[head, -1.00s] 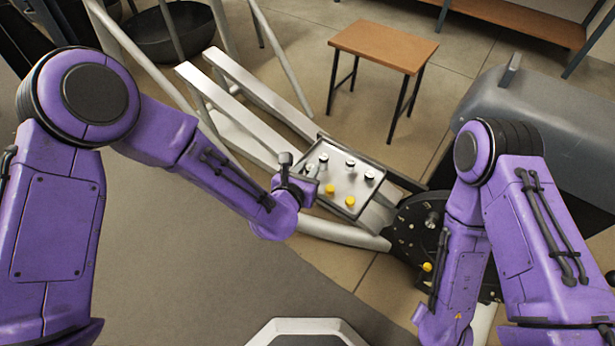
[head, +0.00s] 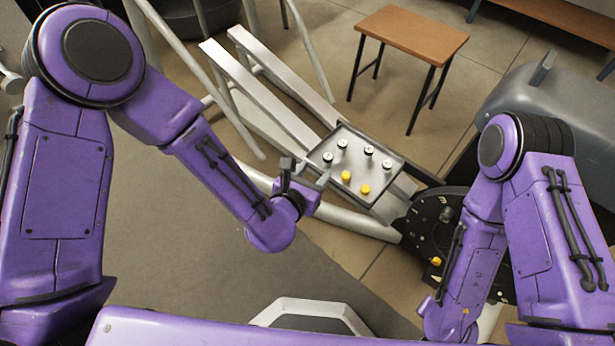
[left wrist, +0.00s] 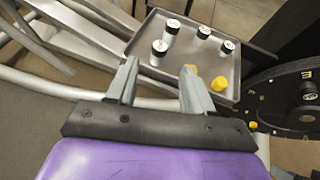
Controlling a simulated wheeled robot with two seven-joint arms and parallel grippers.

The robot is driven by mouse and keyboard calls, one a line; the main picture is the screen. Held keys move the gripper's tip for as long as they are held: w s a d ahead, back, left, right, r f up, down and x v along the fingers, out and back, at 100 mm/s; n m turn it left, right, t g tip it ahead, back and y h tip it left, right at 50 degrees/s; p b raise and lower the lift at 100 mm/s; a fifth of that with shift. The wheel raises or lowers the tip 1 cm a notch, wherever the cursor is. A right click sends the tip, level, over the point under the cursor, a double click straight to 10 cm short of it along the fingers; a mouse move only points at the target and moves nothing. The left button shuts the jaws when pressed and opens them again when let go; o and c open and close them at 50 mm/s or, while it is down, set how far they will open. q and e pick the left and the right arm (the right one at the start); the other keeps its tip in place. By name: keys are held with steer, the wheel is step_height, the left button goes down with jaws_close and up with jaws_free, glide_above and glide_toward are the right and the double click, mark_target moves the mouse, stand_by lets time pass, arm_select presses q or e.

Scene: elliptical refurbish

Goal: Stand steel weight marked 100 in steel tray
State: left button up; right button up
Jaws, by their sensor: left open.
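The steel tray (head: 385,207) lies on a pale metal frame in the middle of the head view; it also shows in the left wrist view (left wrist: 226,96). Others are a taller one (left wrist: 172,28) and a right-hand one (left wrist: 227,47). The marks are too small to read, so I cannot tell which is the 100. My left gripper (head: 306,174) is open and empty at the tray's near left edge, fingers pointing toward the weights. My right gripper is not visible.
Two yellow pieces (head: 346,176) (head: 365,190) are in the tray's near part. A black numbered disc (head: 425,222) with a yellow knob (head: 435,261) adjoins the tray at right. A small brown table (head: 412,35) stands behind. Pale rails run to the back left.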

arm_select(q)
steer(key=v, duration=0.4)
steer(key=shift+s+a+r, duration=0.15)
steer(key=shift+s, duration=0.1)
steer(key=s+a+f+m+g+y, duration=0.2)
steer(key=s+a+f+m, duration=0.1)
steer(key=a+f+m, duration=0.25)
steer(key=s+a+f+m+g+y, duration=0.2)
steer(key=s+a+f+m, duration=0.15)
steer(key=f, duration=0.35)
steer(key=s+a+f+m+g+y, duration=0.2)
steer(key=s+a+f+m, duration=0.2)
steer(key=s+a+m, duration=0.2)
steer(key=s+a+f+m+g+y, duration=0.2)
steer(key=s+a+f+m, duration=0.3)
steer(key=a+m, duration=0.5)
steer(key=shift+s+a+g, duration=0.45)
steer(key=shift+s+g, duration=0.25)
steer(key=shift+s, duration=0.4)
